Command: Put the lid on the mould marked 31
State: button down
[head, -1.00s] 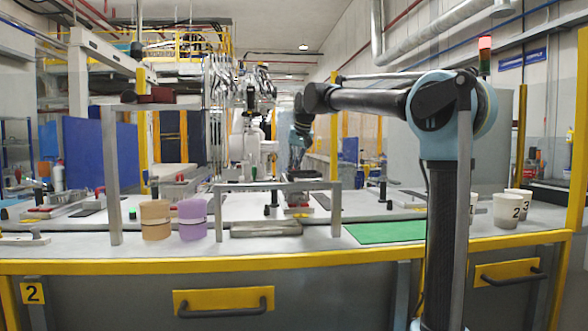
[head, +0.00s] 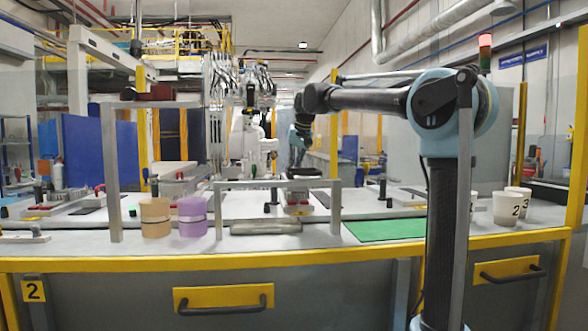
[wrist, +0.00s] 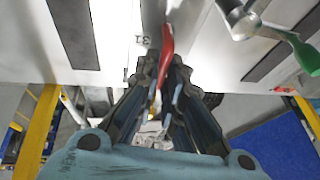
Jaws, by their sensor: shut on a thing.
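In the wrist view my gripper (wrist: 165,68) is shut on a slim red handle (wrist: 167,42) that stands between its fingertips. What the handle belongs to, a lid or something else, I cannot tell. Dark digits that look like 31 (wrist: 142,40) are on a pale surface just left of the handle. The wrist end of my arm (head: 302,128) shows small in the head view, reaching far over the bench. The fingers and the held thing are too small to make out there.
A metal lever with a green handle (wrist: 300,52) lies at the wrist view's upper right. In the head view, a tan pot (head: 155,218) and a purple pot (head: 193,217) stand front left, white cups (head: 507,209) at right. A metal rail (head: 277,184) crosses the middle bench.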

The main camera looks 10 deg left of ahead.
jog(key=shift+f, duration=0.25)
dwell(0.7)
jog(key=c, duration=1.6)
grip_release()
jog(key=shift+c, duration=0.2)
jog(key=shift+r, duration=0.1)
jog(key=v, duration=1.1)
jog(key=shift+s+r, duration=0.2)
jog(key=shift+r, duration=0.1)
